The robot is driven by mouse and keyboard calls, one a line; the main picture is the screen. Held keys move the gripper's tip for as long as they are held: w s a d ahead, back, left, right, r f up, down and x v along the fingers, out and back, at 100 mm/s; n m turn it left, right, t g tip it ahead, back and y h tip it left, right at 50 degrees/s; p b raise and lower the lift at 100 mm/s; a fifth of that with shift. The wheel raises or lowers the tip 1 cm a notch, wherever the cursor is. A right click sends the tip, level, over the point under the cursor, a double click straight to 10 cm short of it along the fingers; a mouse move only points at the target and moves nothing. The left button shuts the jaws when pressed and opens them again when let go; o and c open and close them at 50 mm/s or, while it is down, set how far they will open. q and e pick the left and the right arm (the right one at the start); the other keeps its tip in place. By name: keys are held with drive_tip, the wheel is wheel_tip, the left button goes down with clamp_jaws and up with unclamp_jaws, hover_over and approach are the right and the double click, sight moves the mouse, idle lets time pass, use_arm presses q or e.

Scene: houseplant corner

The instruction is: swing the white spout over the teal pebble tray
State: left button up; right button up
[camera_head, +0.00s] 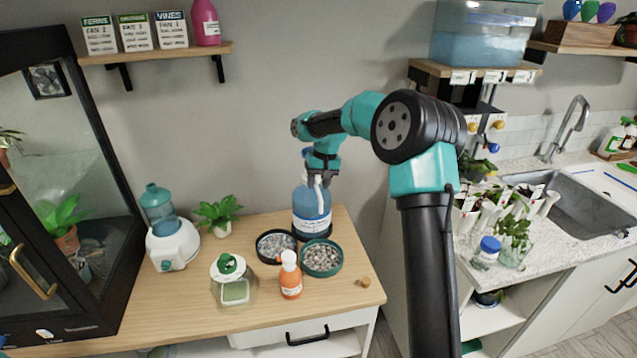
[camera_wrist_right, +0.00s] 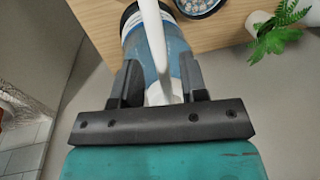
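The white spout (camera_head: 318,182) sits on top of a blue bottle (camera_head: 311,208) standing upright at the back of the wooden table; in the right wrist view the spout (camera_wrist_right: 155,40) runs away from my gripper over the bottle (camera_wrist_right: 178,48). My right gripper (camera_head: 322,176) is at the spout; in the wrist view its fingers (camera_wrist_right: 160,82) stand apart on either side of it, with narrow gaps visible. The teal pebble tray (camera_head: 340,268), round and holding pebbles, lies in front of the bottle, slightly right. My left gripper is not in view.
A black tray of grey pebbles (camera_head: 261,257) lies left of the teal tray. An orange bottle (camera_head: 290,280) and a glass jar (camera_head: 236,292) stand in front. A potted plant (camera_head: 217,212) and white-and-teal device (camera_head: 172,243) are farther left. The right front tabletop is mostly clear.

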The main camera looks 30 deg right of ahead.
drive_tip(key=shift+r, duration=0.15)
drive_tip(key=s+d+r, duration=0.1)
drive_tip(key=d+r, duration=0.2)
drive_tip(key=r, duration=1.3)
drive_tip(key=shift+r, duration=0.4)
drive_tip(key=shift+s+d+f, duration=0.1)
